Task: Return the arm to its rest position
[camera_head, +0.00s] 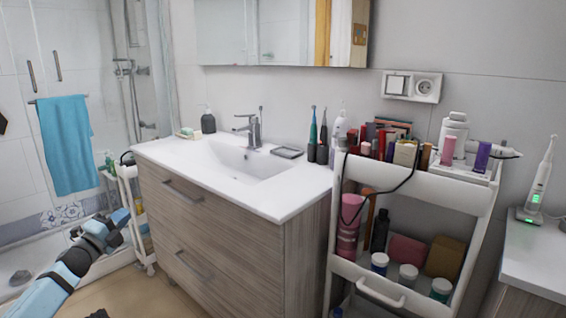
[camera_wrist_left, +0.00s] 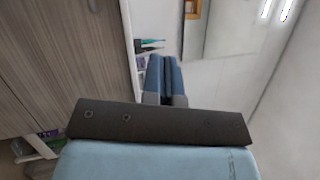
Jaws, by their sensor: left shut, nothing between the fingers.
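My left arm (camera_head: 73,265) comes in from the lower left of the head view, held low in front of the shower side. Its gripper (camera_head: 121,215) is at the far end of the arm, left of the wooden vanity. In the left wrist view the two blue fingers (camera_wrist_left: 166,75) lie close together, shut with nothing between them. My right gripper is not in view.
The wooden vanity (camera_head: 215,215) with a white sink stands right of the arm. A small white cart (camera_head: 135,220) is close behind the gripper. The cosmetics cart (camera_head: 425,195) stands farther right. A blue towel (camera_head: 65,145) hangs at the left.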

